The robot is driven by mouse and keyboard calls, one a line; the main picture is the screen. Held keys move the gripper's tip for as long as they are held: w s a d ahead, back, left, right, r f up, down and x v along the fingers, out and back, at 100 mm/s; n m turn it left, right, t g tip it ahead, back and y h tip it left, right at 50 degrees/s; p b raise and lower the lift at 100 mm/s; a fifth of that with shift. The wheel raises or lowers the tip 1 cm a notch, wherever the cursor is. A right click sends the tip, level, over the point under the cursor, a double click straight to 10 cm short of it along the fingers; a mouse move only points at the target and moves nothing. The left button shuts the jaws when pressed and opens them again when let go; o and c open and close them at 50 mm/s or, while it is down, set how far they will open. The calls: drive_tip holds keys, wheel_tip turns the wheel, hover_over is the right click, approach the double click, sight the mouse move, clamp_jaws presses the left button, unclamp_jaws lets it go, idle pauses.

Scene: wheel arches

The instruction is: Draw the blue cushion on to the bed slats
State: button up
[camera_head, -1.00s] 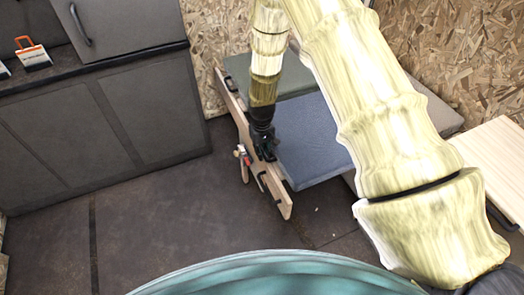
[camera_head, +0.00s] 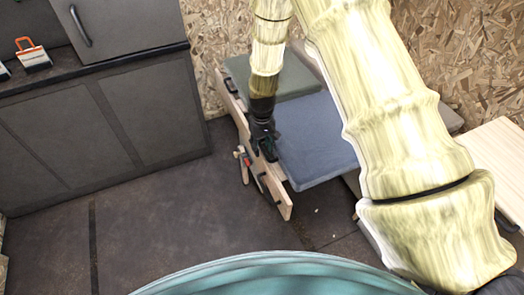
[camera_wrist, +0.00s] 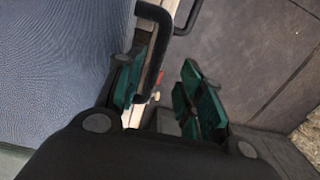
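The blue cushion (camera_head: 315,145) lies flat on the low bed frame, right of the upright wooden side board (camera_head: 284,206). Its blue surface also fills the left of the wrist view (camera_wrist: 50,70). A narrow strip of pale wood (camera_head: 279,173) shows between cushion and board; the other slats are hidden. My gripper (camera_head: 266,152) points down at the cushion's left edge, by the board. In the wrist view its two green-padded fingers (camera_wrist: 165,90) are apart, with a black loop handle (camera_wrist: 158,45) between them, closer to the left finger. I cannot tell whether they touch it.
A grey-green cushion (camera_head: 275,82) lies behind the blue one. A red-tipped clamp (camera_head: 243,163) sits on the board's outer side. Dark cabinets (camera_head: 100,120) stand at left, and a pale wooden top (camera_head: 497,160) at right. The floor (camera_head: 170,215) in front is clear.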

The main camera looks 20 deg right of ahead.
wheel_tip(320, 180, up, 8)
drive_tip(key=shift+r, duration=0.15)
idle(0.3)
idle(0.4)
